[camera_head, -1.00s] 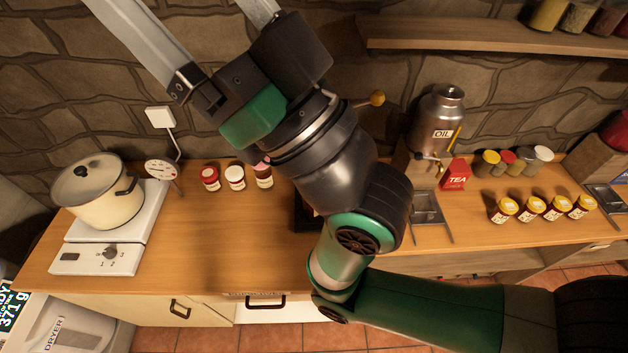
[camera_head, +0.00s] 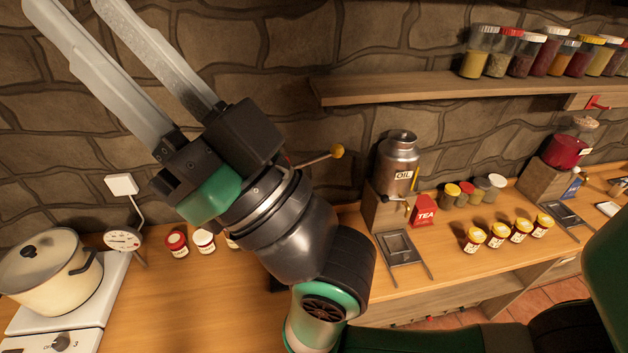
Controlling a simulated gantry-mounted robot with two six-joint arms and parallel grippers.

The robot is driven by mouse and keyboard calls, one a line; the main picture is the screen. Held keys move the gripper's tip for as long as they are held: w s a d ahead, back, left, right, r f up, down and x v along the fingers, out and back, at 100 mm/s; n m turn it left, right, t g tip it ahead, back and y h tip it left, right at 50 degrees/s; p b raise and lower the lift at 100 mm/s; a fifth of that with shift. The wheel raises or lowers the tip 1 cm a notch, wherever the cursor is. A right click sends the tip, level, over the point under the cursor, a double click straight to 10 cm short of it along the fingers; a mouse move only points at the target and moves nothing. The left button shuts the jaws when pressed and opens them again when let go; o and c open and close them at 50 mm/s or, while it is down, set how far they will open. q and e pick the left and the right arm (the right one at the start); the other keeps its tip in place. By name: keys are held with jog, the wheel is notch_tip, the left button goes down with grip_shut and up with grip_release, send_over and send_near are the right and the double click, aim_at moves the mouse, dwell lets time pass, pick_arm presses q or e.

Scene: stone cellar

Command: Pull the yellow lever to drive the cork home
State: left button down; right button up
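The yellow lever shows as a yellow knob (camera_head: 337,151) on a thin rod in front of the stone wall. The rod's lower end and whatever it is mounted on are hidden behind my arm. The cork is not visible. My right gripper (camera_head: 72,12), on the arm that comes in from the lower right, is raised with its long grey fingers pointing up and left. The fingers are apart with nothing between them. In the picture they are left of the knob, and the wrist lies just beside the lever's rod. My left gripper is not in view.
A pot (camera_head: 45,272) on a hotplate and a dial gauge (camera_head: 124,239) stand at left. Small jars (camera_head: 177,244) sit nearby. An oil can (camera_head: 398,160), a tea packet (camera_head: 424,210) and yellow-lidded jars (camera_head: 498,235) stand right. A shelf (camera_head: 400,87) overhangs the back.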

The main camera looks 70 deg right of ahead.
jog(key=d+h, duration=0.1)
jog(key=m+h, duration=0.1)
jog(key=h, duration=0.1)
jog(key=shift+s+d+m, duration=0.1)
jog(key=shift+d+m, duration=0.2)
jog(key=shift+d, duration=0.1)
jog(key=shift+c, duration=1.2)
jog(key=d+f+m+g+h, duration=0.1)
jog(key=d+f+h, duration=0.1)
jog(key=w+d+f+m+g+h+p, duration=0.1)
jog(key=d+f+h, duration=0.1)
jog(key=h, duration=0.1)
jog(key=d+f+g+h+p, duration=0.1)
jog(key=d+f+h, duration=0.1)
jog(key=d+h, duration=0.1)
jog(key=shift+w+m+g, duration=0.4)
grip_shut()
jog(key=s+d+f+g+h+p, duration=0.2)
jog(key=s+d+f+g+p, duration=0.2)
jog(key=d+f, duration=0.4)
jog(key=s+d+f+g+h+p, duration=0.3)
jog(key=s+d+f+g, duration=0.3)
jog(key=d+f, duration=0.3)
notch_tip(320, 180, down, 4)
jog(key=shift+s+d+r+n+g+p, duration=0.2)
jog(key=shift+s+d+n+g+p, duration=0.15)
jog(key=shift+g+p, duration=0.4)
